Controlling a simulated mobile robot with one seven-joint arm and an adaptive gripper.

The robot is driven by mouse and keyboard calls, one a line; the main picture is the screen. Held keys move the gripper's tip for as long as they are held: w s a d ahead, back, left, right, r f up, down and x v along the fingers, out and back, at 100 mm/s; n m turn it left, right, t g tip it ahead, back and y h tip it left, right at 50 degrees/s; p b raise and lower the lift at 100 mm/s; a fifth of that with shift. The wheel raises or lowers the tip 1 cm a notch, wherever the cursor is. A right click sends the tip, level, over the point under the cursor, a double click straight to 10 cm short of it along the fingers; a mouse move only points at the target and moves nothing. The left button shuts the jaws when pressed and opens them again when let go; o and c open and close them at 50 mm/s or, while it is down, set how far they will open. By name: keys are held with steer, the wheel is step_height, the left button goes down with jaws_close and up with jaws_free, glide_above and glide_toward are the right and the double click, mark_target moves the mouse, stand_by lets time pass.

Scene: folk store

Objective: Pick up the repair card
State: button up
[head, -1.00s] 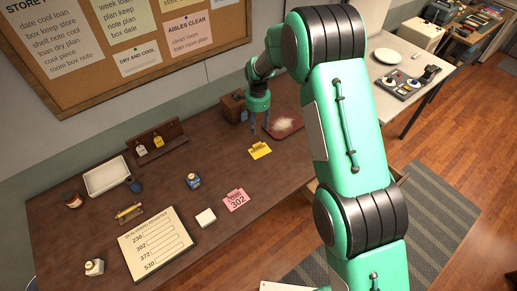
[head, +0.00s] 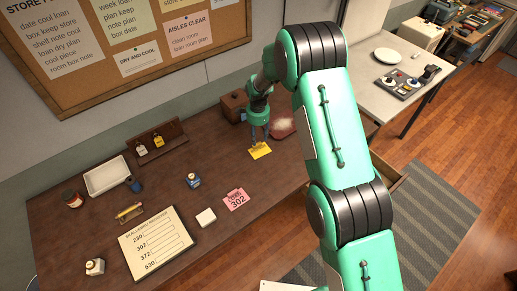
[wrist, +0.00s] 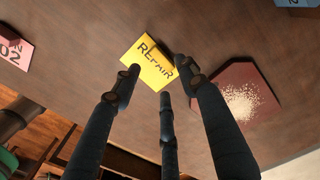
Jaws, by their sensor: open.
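The repair card is a small yellow card (head: 260,150) lying on the brown table in the head view. In the wrist view the yellow card (wrist: 147,62) shows the dark word "REPAIR". My gripper (head: 259,132) is just behind the card in the head view, pointing down over the table. In the wrist view its dark fingers (wrist: 158,82) are spread apart and empty, with the card beyond their tips. One fingertip overlaps the card's left edge and another its right corner in that view. I cannot tell how high the tips are above the card.
A dark red board with pale powder (wrist: 247,97) lies to the right of the card. A pink card marked 302 (head: 236,199) lies nearer, to the left. A wooden box (head: 233,104) stands behind. Bare table surrounds the yellow card.

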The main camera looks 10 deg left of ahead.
mark_target(260, 149)
steer(key=shift+f, duration=0.35)
steer(key=shift+f, duration=0.1)
steer(key=shift+a+f+p, duration=0.15)
steer(key=shift+f+p, duration=0.15)
steer(key=shift+f, duration=2.2)
steer(key=shift+c, duration=0.5)
steer(key=c, duration=0.8)
